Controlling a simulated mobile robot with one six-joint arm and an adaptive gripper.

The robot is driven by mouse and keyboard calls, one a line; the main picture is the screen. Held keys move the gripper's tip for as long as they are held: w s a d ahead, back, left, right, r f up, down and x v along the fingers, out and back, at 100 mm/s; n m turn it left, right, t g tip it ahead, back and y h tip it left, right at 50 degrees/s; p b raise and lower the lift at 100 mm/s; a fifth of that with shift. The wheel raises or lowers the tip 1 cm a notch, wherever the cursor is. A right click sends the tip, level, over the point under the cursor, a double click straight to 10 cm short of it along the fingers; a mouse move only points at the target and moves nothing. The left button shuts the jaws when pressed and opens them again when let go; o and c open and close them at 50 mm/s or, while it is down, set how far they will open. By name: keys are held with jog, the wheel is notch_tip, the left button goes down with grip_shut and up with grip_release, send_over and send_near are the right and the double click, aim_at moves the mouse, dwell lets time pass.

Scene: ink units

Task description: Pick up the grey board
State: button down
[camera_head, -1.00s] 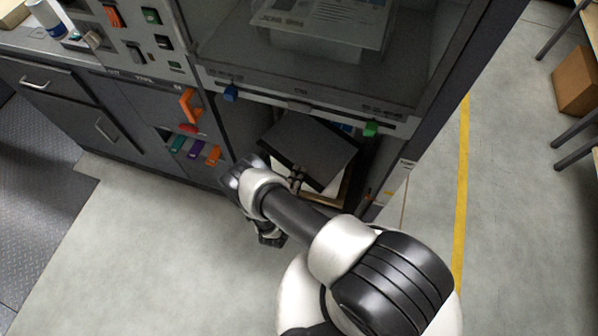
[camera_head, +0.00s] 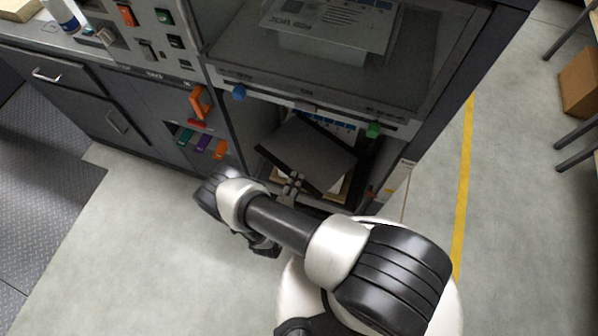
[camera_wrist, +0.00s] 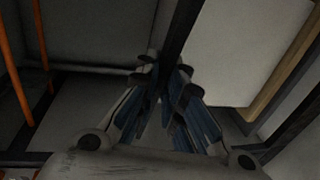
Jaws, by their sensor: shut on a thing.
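The grey board (camera_head: 312,154) is a flat dark grey panel in the open lower bay of the cabinet. It lies tilted, with its near edge at my gripper (camera_head: 291,186). In the wrist view the board shows nearly edge-on as a dark strip (camera_wrist: 182,32) running down between the fingers. My gripper (camera_wrist: 165,85), with blue finger pads, is shut on that edge. The far part of the board reaches back into the bay. Whether it touches anything beneath is hidden.
Blue (camera_head: 239,92) and green (camera_head: 374,129) latches sit on the frame above the bay. An orange handle (camera_head: 199,101) is on the panel to the left. A pale surface (camera_wrist: 240,45) lies beside the board. The floor in front is clear.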

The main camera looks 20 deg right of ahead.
jog(key=r+v, duration=0.1)
jog(key=v, duration=0.7)
jog(key=shift+p, duration=0.4)
jog(key=shift+w+d+r, duration=0.1)
jog(key=shift+w, duration=0.1)
